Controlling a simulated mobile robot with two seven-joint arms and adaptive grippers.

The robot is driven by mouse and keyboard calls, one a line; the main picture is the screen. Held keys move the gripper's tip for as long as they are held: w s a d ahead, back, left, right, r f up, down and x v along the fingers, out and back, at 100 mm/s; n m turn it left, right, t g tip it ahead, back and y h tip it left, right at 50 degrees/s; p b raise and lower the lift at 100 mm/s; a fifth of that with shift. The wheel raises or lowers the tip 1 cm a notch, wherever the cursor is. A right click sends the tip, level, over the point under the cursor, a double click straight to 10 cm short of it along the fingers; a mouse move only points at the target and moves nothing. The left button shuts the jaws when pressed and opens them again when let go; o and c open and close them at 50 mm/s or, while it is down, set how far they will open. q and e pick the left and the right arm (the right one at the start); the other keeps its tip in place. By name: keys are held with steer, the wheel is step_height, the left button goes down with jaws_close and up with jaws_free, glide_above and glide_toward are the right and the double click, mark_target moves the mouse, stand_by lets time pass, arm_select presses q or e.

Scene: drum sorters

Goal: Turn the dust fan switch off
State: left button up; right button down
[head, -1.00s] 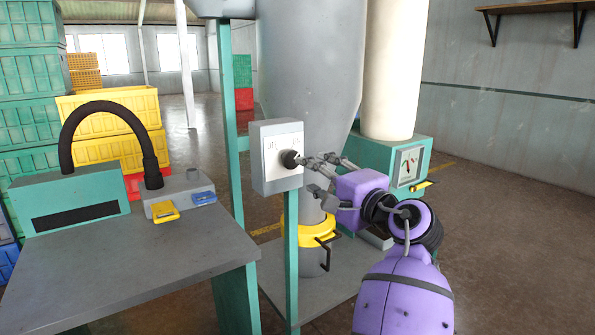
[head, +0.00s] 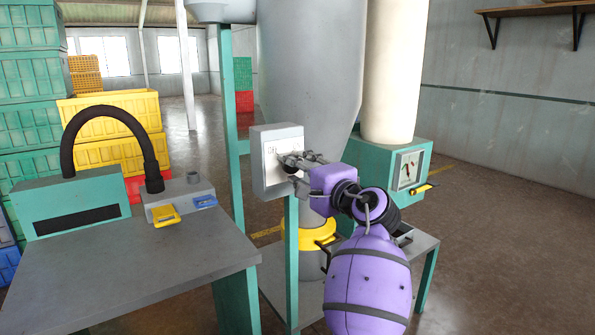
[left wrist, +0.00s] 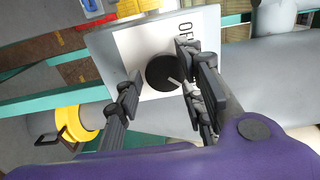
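The dust fan switch is a grey box (head: 262,186) on a green post, with a white face plate (left wrist: 133,50) and a round black knob (left wrist: 162,73). Part of the lettering "OF" shows beside the knob in the left wrist view; the rest is hidden by a finger. The knob has a pale pointer mark. My left gripper (head: 291,162) is at the face of the box and hides most of the knob in the head view. In the left wrist view its fingers (left wrist: 157,75) are apart, one on each side of the knob; contact cannot be told. My right gripper is not in view.
A grey-topped bench (head: 130,265) with a black hose (head: 108,112) stands to the left. A large grey duct (head: 310,70) is behind the switch. A green cabinet with a dial (head: 407,169) stands to the right. The floor (head: 510,240) at right is clear.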

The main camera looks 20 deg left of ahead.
arm_select(q)
steer(key=shift+f, duration=0.15)
steer(key=c, duration=0.6)
